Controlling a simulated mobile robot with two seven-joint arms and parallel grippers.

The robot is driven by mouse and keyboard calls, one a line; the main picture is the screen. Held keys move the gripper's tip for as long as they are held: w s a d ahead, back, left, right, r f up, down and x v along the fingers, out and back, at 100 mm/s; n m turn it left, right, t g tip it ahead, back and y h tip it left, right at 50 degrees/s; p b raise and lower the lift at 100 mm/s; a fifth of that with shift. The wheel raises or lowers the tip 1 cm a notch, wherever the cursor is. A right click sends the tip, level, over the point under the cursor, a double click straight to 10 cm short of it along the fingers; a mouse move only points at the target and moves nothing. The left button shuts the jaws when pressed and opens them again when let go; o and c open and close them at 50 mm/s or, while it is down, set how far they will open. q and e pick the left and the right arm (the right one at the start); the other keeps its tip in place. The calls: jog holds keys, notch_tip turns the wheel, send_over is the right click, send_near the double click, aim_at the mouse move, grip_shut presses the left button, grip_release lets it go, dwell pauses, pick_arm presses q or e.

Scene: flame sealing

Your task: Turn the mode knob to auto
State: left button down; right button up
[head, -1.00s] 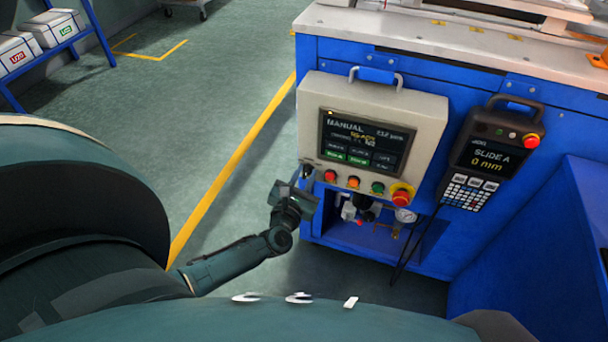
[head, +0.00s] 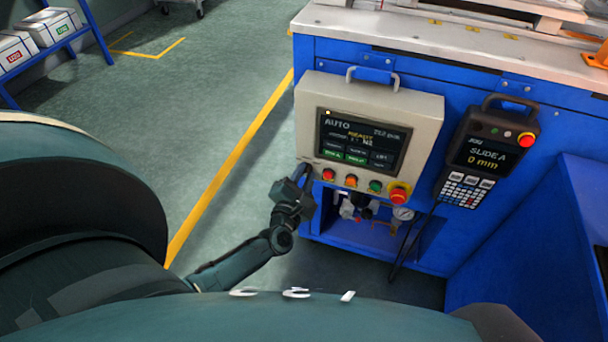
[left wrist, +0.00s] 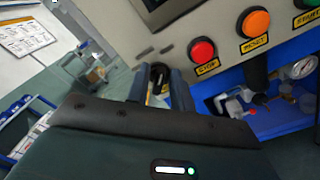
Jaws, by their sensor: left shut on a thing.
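The control panel (head: 424,117) is a light box on the front of a blue machine. Its screen (head: 362,138) reads AUTO. My left gripper (head: 307,174) is at the panel's lower left corner, left of the red button. In the left wrist view its two fingers (left wrist: 160,84) are shut on the dark mode knob (left wrist: 158,72), which sits between them. The fingers hide most of the knob, so its pointer cannot be read. In the head view the knob is hidden by the gripper. My right gripper is not in view.
Right of the knob are the red (head: 328,174), orange (head: 351,180) and green (head: 375,186) buttons and a red emergency stop (head: 398,194). A pendant (head: 488,150) hangs further right. Fittings and a gauge (head: 403,213) sit below.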

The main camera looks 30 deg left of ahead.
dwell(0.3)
pick_arm(q)
jog(key=c, duration=1.5)
grip_release()
jog(key=shift+s, duration=0.15)
jog(key=v, duration=1.3)
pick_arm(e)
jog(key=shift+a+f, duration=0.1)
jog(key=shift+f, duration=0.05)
pick_arm(q)
jog(key=shift+a, duration=0.1)
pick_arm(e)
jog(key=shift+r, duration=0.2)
pick_arm(q)
jog(key=shift+f, duration=0.1)
